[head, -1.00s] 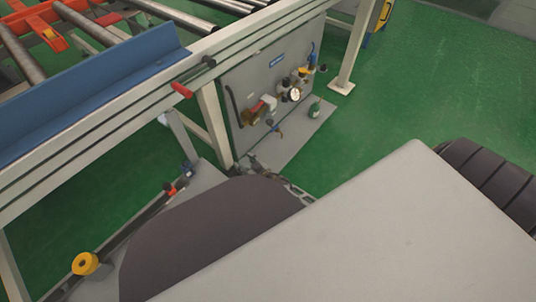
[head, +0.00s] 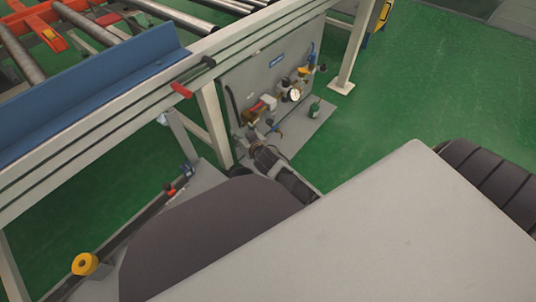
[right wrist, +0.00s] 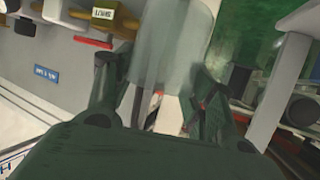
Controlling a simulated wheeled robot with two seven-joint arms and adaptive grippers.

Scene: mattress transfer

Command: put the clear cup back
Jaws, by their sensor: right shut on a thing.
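The clear cup (right wrist: 165,62) shows as a pale, see-through cylinder between the two dark fingers of my right gripper (right wrist: 157,72) in the right wrist view. The fingers are shut on it, one on each side, and its top runs past the picture's upper edge. In the head view my right gripper (head: 253,143) is low in front of the grey panel (head: 262,78), beside the frame leg; the cup cannot be made out there. My left gripper is not in view.
The panel carries a round gauge (head: 294,95), valves and hoses. A small green bottle (head: 314,109) stands at its foot. A pale frame leg (head: 214,125) is close on the left. Green floor (head: 440,80) is open on the right.

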